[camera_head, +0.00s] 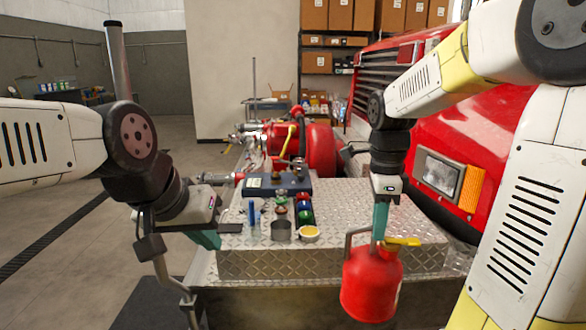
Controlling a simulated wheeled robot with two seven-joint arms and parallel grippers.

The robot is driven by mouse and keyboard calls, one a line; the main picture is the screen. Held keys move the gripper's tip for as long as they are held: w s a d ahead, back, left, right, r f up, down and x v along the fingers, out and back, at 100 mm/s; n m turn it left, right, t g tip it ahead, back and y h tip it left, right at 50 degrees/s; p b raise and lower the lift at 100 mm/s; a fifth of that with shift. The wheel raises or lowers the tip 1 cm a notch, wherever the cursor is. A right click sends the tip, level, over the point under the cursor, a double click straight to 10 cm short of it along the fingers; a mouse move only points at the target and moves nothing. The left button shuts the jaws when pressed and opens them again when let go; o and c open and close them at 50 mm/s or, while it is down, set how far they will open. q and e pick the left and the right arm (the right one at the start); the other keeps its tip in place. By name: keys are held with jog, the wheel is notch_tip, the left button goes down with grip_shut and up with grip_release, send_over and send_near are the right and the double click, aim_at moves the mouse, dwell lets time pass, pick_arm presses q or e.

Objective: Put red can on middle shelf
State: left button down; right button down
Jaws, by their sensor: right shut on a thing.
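The red can (371,284) has a handle and a yellow cap at its top. It hangs upright in front of the metal tread-plate bumper. My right gripper (379,226) points down and is shut on the red can near its handle. My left gripper (217,236) is at the left side of the bumper, away from the can; its fingertips are partly hidden, so its opening does not show clearly. A dark shelf unit (317,84) with cardboard boxes stands at the back behind the red truck.
The tread-plate bumper (345,210) carries a blue box (279,184), a small cup (281,231) and several coloured knobs. A red fire truck (420,150) blocks the right side. The floor (60,215) at the left is mostly clear.

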aim_at(363, 250)
jog(key=w+f+n, duration=0.1)
jog(key=f+n, duration=0.2)
jog(key=w+f+n, duration=0.2)
jog(key=f+n, duration=0.1)
jog(key=f, duration=0.1)
jog(key=w+a+f+n, duration=0.1)
jog(key=w+f+n, duration=0.1)
jog(key=f+n, duration=0.1)
jog(key=shift+w+a+f, duration=0.1)
jog(key=shift+f, duration=0.2)
notch_tip(363, 250, down, 12)
jog(key=w+a+n, duration=0.1)
jog(key=w+n, duration=0.1)
jog(key=n, duration=0.9)
jog(key=shift+w+a, duration=0.2)
jog(key=shift+a, duration=0.2)
jog(key=shift+d, duration=0.1)
